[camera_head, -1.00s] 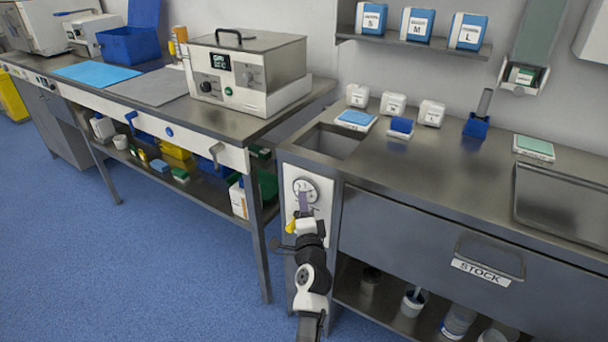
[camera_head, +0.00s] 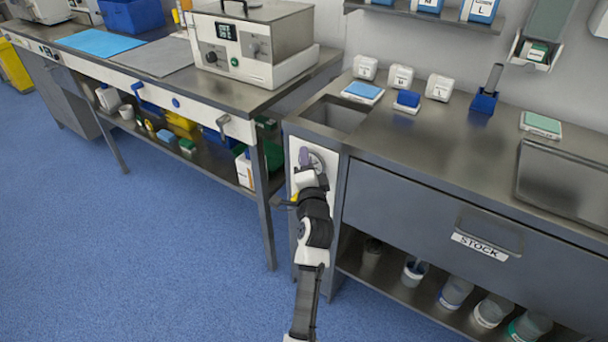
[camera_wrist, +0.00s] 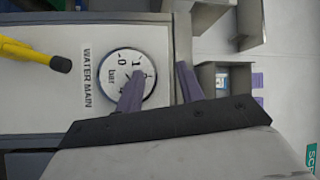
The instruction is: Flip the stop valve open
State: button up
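The stop valve's lever shows as a yellow handle with a black end (camera_wrist: 32,52) at the left of the wrist view. In the head view a small yellow part (camera_head: 294,198) shows just left of my wrist; its mount is hidden. A round pressure gauge (camera_wrist: 117,70), labelled WATER MAIN, sits on the white panel (camera_wrist: 35,110). My gripper (camera_wrist: 160,72) is open and empty, its two purple fingers apart in front of the gauge and partly covering it. The lever is outside the fingers, to their left in the wrist view. In the head view my gripper (camera_head: 306,160) is at the gauge's height.
The panel is the narrow front of the steel counter (camera_head: 430,150), left of the STOCK drawer (camera_head: 420,215). A worktable (camera_head: 230,120) with a white device (camera_head: 250,45) stands to the left. Open blue floor (camera_head: 160,250) lies in front.

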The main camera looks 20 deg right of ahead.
jog(key=s+a+f+n+g+h+p, duration=0.1)
jog(key=a+f+n+g, duration=0.2)
jog(key=f+n, duration=0.5)
jog(key=s+a+f+n+g+h+p, duration=0.1)
jog(key=a+f+n+g+p, duration=0.15)
jog(key=n, duration=1.05)
jog(key=s+a+f+n+h+p, duration=0.1)
jog(key=s+a+n+h, duration=0.2)
jog(key=n, duration=0.7)
jog(key=s+a+n+h, duration=0.2)
jog(key=s+n, duration=0.2)
jog(key=n, duration=0.7)
jog(key=p+x, duration=0.2)
jog(key=x, duration=1.2)
jog(key=shift+r, duration=0.2)
jog(key=shift+w+a+t, duration=0.1)
jog(key=shift+a+t, duration=0.05)
jog(key=shift+t, duration=0.1)
grip_shut()
